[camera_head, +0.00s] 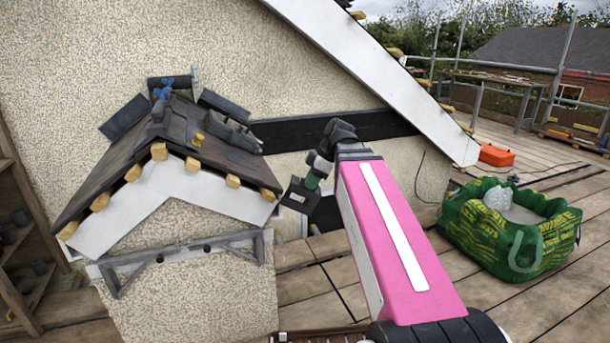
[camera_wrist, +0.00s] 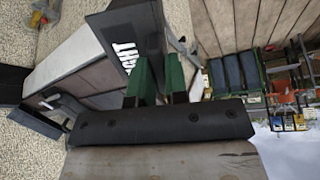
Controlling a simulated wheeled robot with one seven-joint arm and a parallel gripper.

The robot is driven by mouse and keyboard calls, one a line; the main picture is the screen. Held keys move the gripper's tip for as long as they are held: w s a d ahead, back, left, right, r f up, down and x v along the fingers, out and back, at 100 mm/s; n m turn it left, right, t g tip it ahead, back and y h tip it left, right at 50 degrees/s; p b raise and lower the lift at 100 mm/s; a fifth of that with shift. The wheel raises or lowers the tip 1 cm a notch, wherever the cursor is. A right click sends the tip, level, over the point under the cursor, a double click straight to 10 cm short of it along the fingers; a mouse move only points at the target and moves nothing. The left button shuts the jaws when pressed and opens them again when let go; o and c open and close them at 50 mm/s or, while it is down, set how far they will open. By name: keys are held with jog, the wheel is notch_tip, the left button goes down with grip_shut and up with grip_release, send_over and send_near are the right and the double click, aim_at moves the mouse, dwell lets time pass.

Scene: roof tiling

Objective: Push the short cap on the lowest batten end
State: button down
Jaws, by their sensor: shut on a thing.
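The small tiled roof (camera_head: 170,135) stands at the left in the head view, with several bare yellow batten ends along its white sloping edges. The lowest batten end on the right slope (camera_head: 268,194) is near my gripper (camera_head: 313,181); the lowest on the left slope (camera_head: 67,231) is far from it. My gripper's green fingers, also in the wrist view (camera_wrist: 160,80), are shut on a black cap (camera_wrist: 125,28) with white letters, partly reading "GHT". The cap also shows in the head view (camera_head: 298,193), just right of the right lowest batten end, seemingly apart from it.
A green bulk bag (camera_head: 515,225) and an orange case (camera_head: 496,155) stand on the deck at the right. A wooden shelf (camera_head: 20,240) is at the far left. A bracket (camera_head: 180,258) is below the small roof. The plank deck between is mostly clear.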

aim_at(295, 182)
jog(key=a+r+n+g, duration=0.1)
jog(key=n, duration=0.1)
jog(key=a+r+n+g+y, duration=0.1)
jog(key=n, duration=0.1)
jog(key=shift+r, duration=0.15)
jog(key=shift+s+a+r+n, duration=0.1)
jog(key=shift+s+a+n, duration=0.1)
jog(key=shift+n, duration=0.1)
jog(key=shift+x, duration=3.45)
jog(key=shift+w+a, duration=0.15)
jog(key=shift+w, duration=0.4)
jog(key=shift+w+a, duration=0.2)
jog(key=shift+w, duration=0.4)
jog(key=shift+w+a, duration=0.25)
jog(key=shift+w, duration=0.9)
jog(key=shift+w+a, duration=0.25)
jog(key=shift+w, duration=0.9)
jog(key=c, duration=1.1)
grip_release()
jog(key=shift+o, duration=0.2)
jog(key=shift+r, duration=0.1)
